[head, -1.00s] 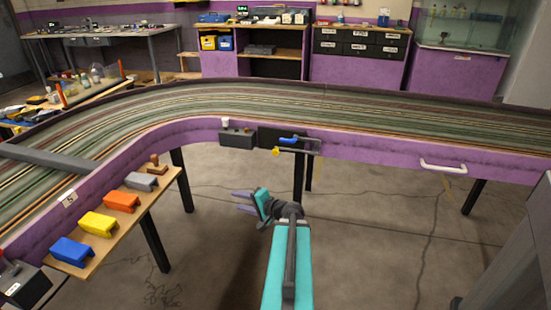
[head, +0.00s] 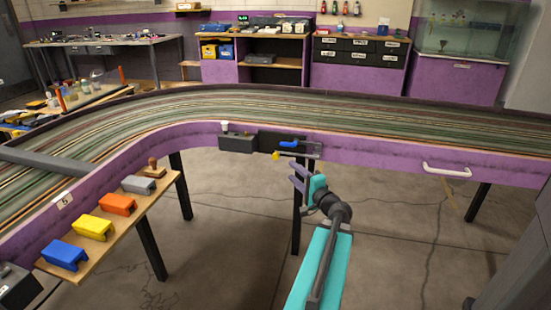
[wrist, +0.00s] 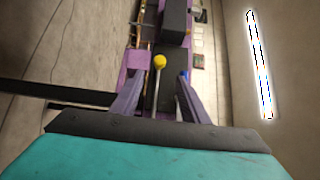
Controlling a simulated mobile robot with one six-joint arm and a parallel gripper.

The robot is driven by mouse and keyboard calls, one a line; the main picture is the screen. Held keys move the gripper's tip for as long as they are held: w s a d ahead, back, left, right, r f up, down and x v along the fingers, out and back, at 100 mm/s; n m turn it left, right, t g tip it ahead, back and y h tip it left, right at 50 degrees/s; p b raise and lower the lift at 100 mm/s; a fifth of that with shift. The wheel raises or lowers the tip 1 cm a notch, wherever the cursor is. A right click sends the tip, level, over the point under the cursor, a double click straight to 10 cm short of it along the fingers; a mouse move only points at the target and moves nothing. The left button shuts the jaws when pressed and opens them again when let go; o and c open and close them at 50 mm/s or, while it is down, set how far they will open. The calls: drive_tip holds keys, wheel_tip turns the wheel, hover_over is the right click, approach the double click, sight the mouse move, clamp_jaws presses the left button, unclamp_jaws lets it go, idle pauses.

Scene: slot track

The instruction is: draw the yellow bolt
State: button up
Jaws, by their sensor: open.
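The yellow bolt (head: 276,155) has a round yellow knob on a thin metal rod. It sits on a dark plate on the purple side of the track, below a blue handle (head: 289,144). In the wrist view the yellow knob (wrist: 160,62) shows ahead, between the lines of my two fingers. My gripper (head: 292,175) is open and empty, a little below and to the right of the knob in the head view. Its purple fingers also show in the wrist view (wrist: 160,97), apart from each other. I see no contact with the knob.
A dark box (head: 237,139) with a white knob is left of the plate. A white handle (head: 447,169) is on the track side at right. A wooden shelf (head: 135,210) at left holds coloured blocks. The floor below the track is open between dark legs.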

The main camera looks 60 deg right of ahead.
sight(277, 158)
drive_tip(key=shift+x, duration=6.95)
drive_tip(key=shift+a, duration=0.1)
clamp_jaws()
